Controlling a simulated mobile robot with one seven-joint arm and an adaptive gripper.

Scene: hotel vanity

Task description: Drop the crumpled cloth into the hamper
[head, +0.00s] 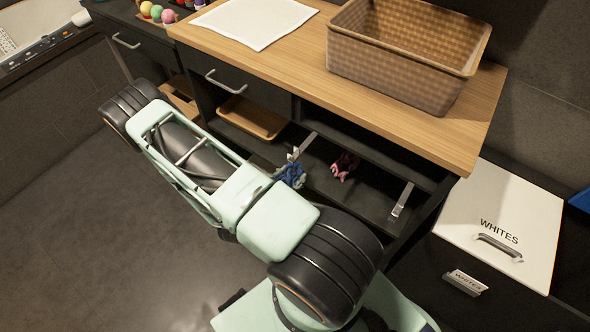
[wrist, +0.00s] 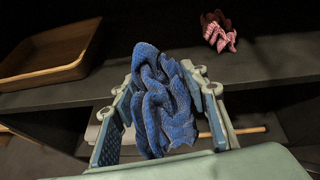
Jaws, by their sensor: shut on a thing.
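A blue crumpled cloth (wrist: 163,105) is between the two fingers of my gripper (wrist: 160,110), which is shut on it. In the head view the same blue cloth (head: 291,174) shows just beyond my arm, by the front of the open shelf. My arm hides most of the gripper there. A cabinet marked WHITES, which looks like the hamper (head: 500,217), stands at the right. Its white lid with a handle is shut. A second crumpled cloth, pink and dark red (head: 344,166), lies on the shelf; it also shows in the wrist view (wrist: 220,32).
A wooden tray (head: 252,118) lies on the shelf (head: 320,187), left of the cloths. A woven basket (head: 400,75) and a white cloth sheet (head: 255,20) are on the wooden counter (head: 300,80) above. The counter overhangs the shelf. The floor at left is clear.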

